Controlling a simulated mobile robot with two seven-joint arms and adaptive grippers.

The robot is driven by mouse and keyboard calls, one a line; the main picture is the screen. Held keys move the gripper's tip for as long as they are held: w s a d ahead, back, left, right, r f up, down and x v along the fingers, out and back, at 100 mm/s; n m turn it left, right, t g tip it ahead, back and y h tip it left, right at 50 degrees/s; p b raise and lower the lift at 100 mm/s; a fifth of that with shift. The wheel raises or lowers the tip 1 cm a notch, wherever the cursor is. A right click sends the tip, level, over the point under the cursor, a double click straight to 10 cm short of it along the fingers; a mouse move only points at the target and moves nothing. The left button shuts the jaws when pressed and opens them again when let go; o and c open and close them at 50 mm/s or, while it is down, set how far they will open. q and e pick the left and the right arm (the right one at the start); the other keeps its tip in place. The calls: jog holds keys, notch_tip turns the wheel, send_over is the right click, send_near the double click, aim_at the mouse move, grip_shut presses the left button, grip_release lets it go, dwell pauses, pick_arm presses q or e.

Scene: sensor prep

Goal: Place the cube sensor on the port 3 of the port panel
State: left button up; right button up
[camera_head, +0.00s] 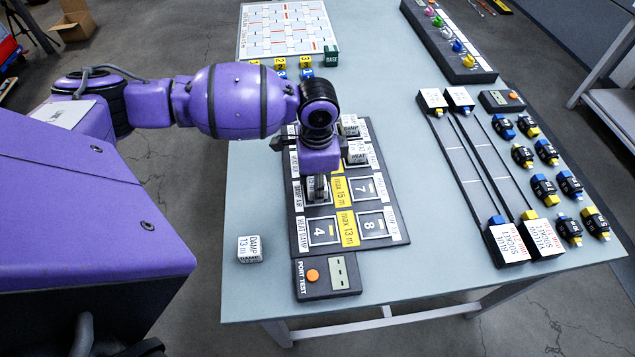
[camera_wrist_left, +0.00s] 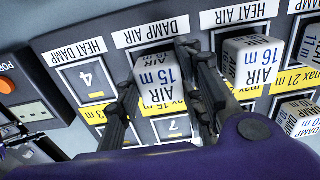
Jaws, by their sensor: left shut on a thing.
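My left gripper (camera_head: 316,188) points down at the port panel (camera_head: 398,225), over the left column just above port 4. In the left wrist view, the gripper (camera_wrist_left: 158,66) is shut on a white cube sensor (camera_wrist_left: 158,82) marked AIR 15 m, with one finger on each side. The cube is at the port labelled DAMP AIR (camera_wrist_left: 150,34), between port 4 (camera_wrist_left: 85,77) and the HEAT AIR port. I cannot tell whether its base is seated; the head view mostly hides it. My right gripper is not in view.
A cube marked AIR 16 m (camera_wrist_left: 249,60) stands beside the held one. A DAMP 13 m cube (camera_head: 250,248) lies on the table left of the panel. The port test box (camera_head: 327,277) adjoins the panel's near end. Racks and small connectors (camera_head: 544,190) occupy the right side.

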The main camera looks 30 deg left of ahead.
pick_arm(q)
jog(key=o, duration=1.1)
jog(key=shift+c, duration=0.2)
jog(key=shift+o, duration=0.4)
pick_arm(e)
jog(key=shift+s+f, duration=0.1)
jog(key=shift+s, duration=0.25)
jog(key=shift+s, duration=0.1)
pick_arm(q)
notch_tip(320, 180, up, 12)
jog(key=p, duration=0.1)
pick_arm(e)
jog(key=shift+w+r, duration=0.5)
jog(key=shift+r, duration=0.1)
pick_arm(q)
jog(key=shift+r, duration=0.1)
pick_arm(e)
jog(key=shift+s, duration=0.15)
